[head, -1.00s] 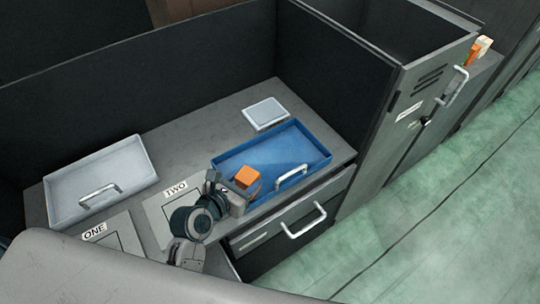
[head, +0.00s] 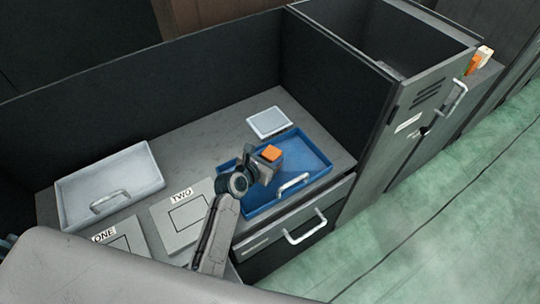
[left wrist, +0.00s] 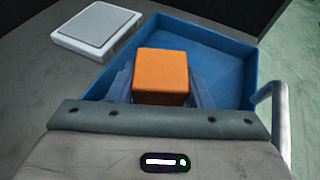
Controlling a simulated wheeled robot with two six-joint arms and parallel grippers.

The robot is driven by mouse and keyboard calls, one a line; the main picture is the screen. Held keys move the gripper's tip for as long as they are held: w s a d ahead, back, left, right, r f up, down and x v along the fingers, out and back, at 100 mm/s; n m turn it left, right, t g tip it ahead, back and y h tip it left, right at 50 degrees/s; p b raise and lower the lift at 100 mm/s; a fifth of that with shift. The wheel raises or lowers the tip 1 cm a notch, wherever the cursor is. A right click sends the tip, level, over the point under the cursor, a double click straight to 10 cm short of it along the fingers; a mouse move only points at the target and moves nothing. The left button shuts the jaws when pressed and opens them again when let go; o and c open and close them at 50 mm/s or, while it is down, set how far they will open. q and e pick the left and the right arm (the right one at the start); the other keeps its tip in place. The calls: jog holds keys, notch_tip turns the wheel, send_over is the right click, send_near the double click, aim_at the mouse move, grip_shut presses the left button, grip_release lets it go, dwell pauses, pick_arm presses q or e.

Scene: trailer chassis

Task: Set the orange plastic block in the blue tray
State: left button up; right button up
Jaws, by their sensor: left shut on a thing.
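The orange plastic block (head: 271,153) is held in my left gripper (head: 267,160), over the blue tray (head: 312,160). In the left wrist view the orange block (left wrist: 160,75) sits between the fingers, with the blue tray (left wrist: 225,48) behind and below it. The height of the block over the tray floor is hard to tell. The tray looks otherwise empty, and part of its left side is hidden by my left gripper and wrist. My right gripper is not in view.
A white flat pad (head: 268,122) lies behind the blue tray. A pale grey tray (head: 110,183) stands at the left. Panels labelled ONE (head: 118,243) and TWO (head: 185,222) lie in front. A dark wall (head: 330,90) rises beside the blue tray, next to a grey cabinet (head: 425,105).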

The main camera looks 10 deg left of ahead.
pick_arm(q)
jog(key=shift+f, duration=0.15)
jog(key=o, duration=1.1)
jog(key=shift+s+a, duration=0.15)
jog(key=shift+s, duration=0.2)
jog(key=v, duration=0.5)
jog(key=b+v, duration=0.1)
jog(key=v, duration=0.5)
jog(key=shift+r, duration=0.3)
